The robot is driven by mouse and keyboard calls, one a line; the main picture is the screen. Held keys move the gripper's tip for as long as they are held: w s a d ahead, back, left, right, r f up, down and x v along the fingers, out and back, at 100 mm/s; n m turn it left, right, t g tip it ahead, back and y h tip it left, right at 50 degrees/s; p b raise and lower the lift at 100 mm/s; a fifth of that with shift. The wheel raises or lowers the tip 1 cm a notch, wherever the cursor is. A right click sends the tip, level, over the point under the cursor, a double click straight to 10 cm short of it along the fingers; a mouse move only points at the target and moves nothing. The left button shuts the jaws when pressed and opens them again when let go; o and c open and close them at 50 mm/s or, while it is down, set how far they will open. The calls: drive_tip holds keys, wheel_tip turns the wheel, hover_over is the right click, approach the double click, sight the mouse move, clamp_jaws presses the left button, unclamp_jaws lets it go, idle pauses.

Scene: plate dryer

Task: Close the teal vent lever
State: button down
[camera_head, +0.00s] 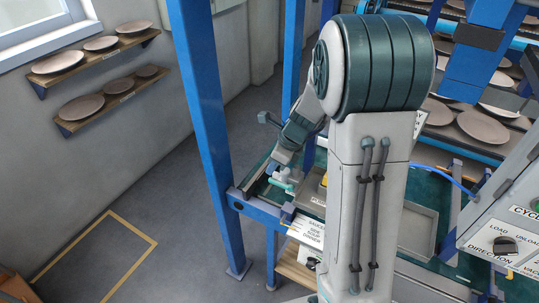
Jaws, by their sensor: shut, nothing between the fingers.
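A small teal lever (283,185) shows at the near left of the machine's bench, beside a pale fitting. It looks roughly level, but it is small and partly covered, so I cannot tell its exact angle. My gripper (279,168) points down right above the lever, at the end of my bent arm. Its fingers look closed and empty. I cannot tell whether they touch the lever.
Blue posts (205,110) frame the bench on the left. A plate-size sign (306,231) hangs on the bench front. A control panel (505,240) with a black knob stands right. Wall shelves (95,55) hold several plates.

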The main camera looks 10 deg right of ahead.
drive_tip(key=w+a+r+b, duration=0.1)
drive_tip(key=w+a+r, duration=0.15)
drive_tip(key=r, duration=0.25)
drive_tip(key=w+a+r+b, duration=0.1)
drive_tip(key=w+r, duration=0.3)
drive_tip(key=r, duration=0.1)
drive_tip(key=s+d+f+n+t+h+b, duration=0.1)
drive_tip(key=s+d+n+h+b, duration=0.1)
drive_tip(key=s+n, duration=1)
drive_tip(key=s+d+f+n+t+h+b, duration=0.1)
drive_tip(key=s+n+h+b, duration=0.1)
drive_tip(key=s+n, duration=1)
drive_tip(key=s, duration=0.3)
drive_tip(key=shift+d+f+n, duration=0.3)
drive_tip(key=shift+d+n, duration=0.05)
drive_tip(key=shift+n, duration=0.05)
drive_tip(key=shift+d, duration=0.1)
